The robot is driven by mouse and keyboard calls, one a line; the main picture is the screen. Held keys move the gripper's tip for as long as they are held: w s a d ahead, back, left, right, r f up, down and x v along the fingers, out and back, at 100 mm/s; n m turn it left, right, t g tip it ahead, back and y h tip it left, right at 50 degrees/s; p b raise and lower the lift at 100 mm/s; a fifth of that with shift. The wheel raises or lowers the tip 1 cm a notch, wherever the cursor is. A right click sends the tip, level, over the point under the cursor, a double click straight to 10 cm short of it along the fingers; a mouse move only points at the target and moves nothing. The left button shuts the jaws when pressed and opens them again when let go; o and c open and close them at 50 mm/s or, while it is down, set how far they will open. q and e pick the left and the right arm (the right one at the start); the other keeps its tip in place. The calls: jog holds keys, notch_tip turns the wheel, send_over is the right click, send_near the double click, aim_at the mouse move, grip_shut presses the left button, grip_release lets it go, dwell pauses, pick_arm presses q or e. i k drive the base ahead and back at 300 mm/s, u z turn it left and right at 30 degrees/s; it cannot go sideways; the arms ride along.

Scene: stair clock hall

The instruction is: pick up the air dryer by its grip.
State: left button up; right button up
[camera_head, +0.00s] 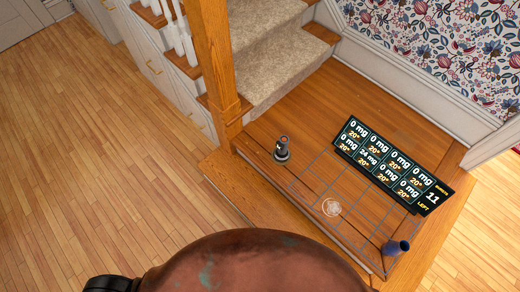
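Two small objects stand on the wooden landing, and I cannot tell for certain which is the air dryer. One is a dark grey object (282,150) with a lighter band and a ring-like top, upright near the landing's left corner. No gripper fingers show in the head view, and nothing is seen touching either object.
A large rounded brown shape (255,265) fills the bottom centre, very close. A dark display panel (393,166) stands behind a thin grid and a pale round mark (331,207) on the landing. A wooden newel post (216,65) and carpeted stairs (265,45) rise behind. The left floor is clear.

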aim_at(281, 154)
jog(key=u, duration=0.05)
jog(key=k, duration=1.45)
jog(key=z, duration=0.75)
jog(key=i, duration=1)
jog(key=u, duration=0.05)
